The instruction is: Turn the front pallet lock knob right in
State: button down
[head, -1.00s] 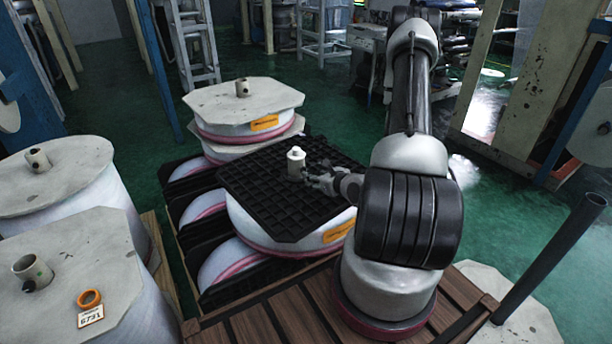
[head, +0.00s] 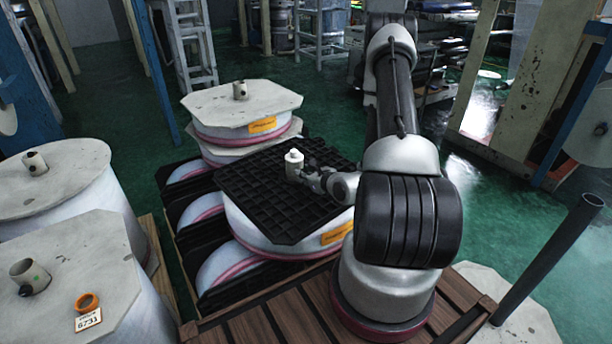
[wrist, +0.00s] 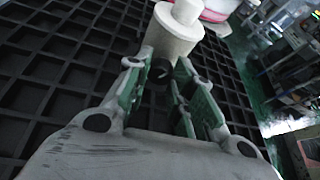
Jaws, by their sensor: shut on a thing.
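A black grid pallet (head: 262,205) lies on a white roll with a pink rim. A white post with a narrower cap (head: 294,158) stands up from the pallet; it shows at the top of the wrist view (wrist: 172,35). A small dark knob (wrist: 161,72) projects from the side of the post towards me. My gripper (head: 303,176) is at the near right side of the post. In the wrist view its fingers (wrist: 158,80) are on both sides of the knob and close in on it. The knob is hidden in the head view.
Stacked rolls with pale octagonal covers (head: 215,98) stand behind the pallet. More large rolls (head: 50,250) stand at left, one with an orange ring (head: 86,301) on top.

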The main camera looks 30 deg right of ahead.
jog(key=shift+m+y, duration=0.3)
jog(key=shift+d+m+y, duration=0.15)
jog(key=shift+m+y, duration=0.55)
jog(key=shift+m, duration=0.3)
jog(key=shift+d+f+m+y, duration=0.1)
jog(key=shift+m+y, duration=0.7)
jog(key=shift+m, duration=0.4)
jog(key=m+y, duration=0.1)
jog(key=m, duration=0.1)
jog(key=m+t+y, duration=0.1)
jog(key=m, duration=0.2)
jog(key=shift+d+f+t, duration=0.1)
jog(key=shift+f+t, duration=0.1)
jog(key=shift+t, duration=0.1)
jog(key=c, duration=1.2)
grip_release()
